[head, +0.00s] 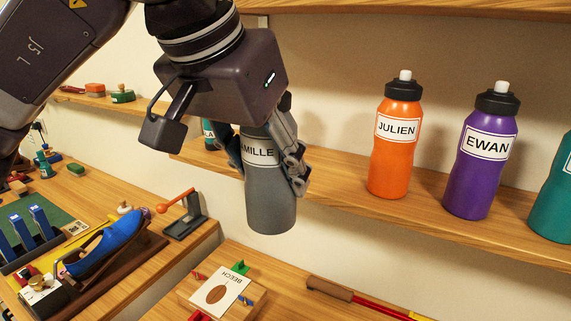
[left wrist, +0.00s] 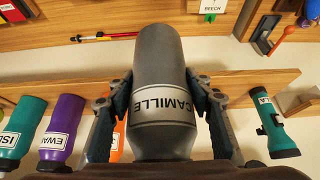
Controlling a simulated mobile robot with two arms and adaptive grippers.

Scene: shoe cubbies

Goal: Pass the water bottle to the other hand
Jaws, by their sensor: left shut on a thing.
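A grey water bottle (head: 270,205) with a white label reading CAMILLE hangs upright in my left gripper (head: 268,160) in the head view. The fingers close around its labelled part from both sides, and the gripper body hides most of its top. The bottle is in front of the shelf's edge, clear of the shelf and above the bench. In the left wrist view the bottle (left wrist: 158,75) shows between the two fingers of my left gripper (left wrist: 160,110). My right gripper is in neither view.
On the shelf (head: 340,205) stand an orange JULIEN bottle (head: 396,155), a purple EWAN bottle (head: 478,175) and a teal bottle (head: 553,195). Below, the bench holds a BEECH card (head: 226,280), a blue plane-like tool (head: 105,245) and an orange-handled clamp (head: 183,212).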

